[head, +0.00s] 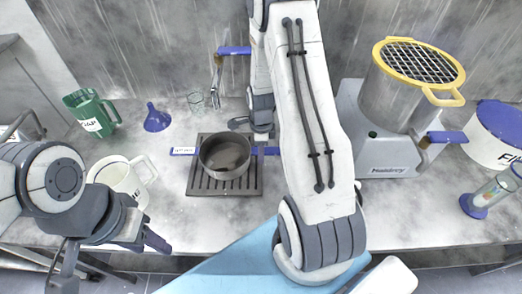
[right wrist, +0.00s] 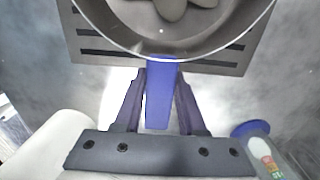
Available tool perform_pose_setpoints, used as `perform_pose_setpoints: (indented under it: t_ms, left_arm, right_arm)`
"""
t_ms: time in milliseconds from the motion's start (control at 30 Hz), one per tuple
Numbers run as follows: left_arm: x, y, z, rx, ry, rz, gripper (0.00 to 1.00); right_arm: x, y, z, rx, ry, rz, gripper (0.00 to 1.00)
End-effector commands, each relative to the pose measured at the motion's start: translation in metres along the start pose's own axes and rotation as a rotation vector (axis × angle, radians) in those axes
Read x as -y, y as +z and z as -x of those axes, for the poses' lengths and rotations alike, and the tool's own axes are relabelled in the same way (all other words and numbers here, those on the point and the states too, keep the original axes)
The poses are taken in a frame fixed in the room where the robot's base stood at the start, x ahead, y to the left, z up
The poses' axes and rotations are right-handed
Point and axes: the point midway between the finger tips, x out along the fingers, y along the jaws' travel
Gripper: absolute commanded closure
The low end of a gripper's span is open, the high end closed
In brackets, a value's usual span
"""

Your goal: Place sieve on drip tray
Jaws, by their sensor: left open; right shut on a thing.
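A yellow-rimmed mesh sieve (head: 418,62) sits on top of the steel vessel of the machine at the right. A round steel pan (head: 225,153) is over the slotted drip tray (head: 197,187); I cannot tell whether it touches. In the right wrist view the pan's wall (right wrist: 118,42) hangs over the tray (right wrist: 90,47). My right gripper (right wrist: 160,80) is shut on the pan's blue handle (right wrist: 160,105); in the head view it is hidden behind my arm. My left gripper (head: 110,256) is open and empty at the front left, near the white jug.
A white jug (head: 122,180), a green jug (head: 90,112), a blue funnel (head: 157,117) and a small glass (head: 196,101) stand left. The machine (head: 380,155), a white tub (head: 495,135) and a cylinder with blue base (head: 474,206) stand right. Bench left of centre front is clear.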

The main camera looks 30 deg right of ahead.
Motion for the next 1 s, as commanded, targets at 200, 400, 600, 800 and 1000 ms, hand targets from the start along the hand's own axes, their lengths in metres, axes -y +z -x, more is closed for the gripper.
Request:
perform_pose_setpoints:
  t_ms: [200,400,600,800,1000]
  left_arm:
    - [0.0,0.0,-0.001,0.0,0.0,0.0,0.5]
    - [0.0,0.0,-0.002,0.0,0.0,0.0,0.5]
    - [0.0,0.0,-0.002,0.0,0.0,0.0,0.5]
    - [0.0,0.0,-0.002,0.0,0.0,0.0,0.5]
    - [0.001,0.001,-0.009,0.0,0.0,0.0,0.5]
  right_arm:
    - [0.001,0.0,-0.001,0.0,-0.002,0.0,1.0]
    - [0.0,0.0,-0.002,0.0,0.0,0.0,0.3]
    - [0.0,0.0,-0.002,0.0,0.0,0.0,0.3]
    - [0.001,0.0,0.006,0.001,-0.003,0.0,0.3]
    - [0.002,0.0,0.041,0.002,-0.008,0.0,0.3]
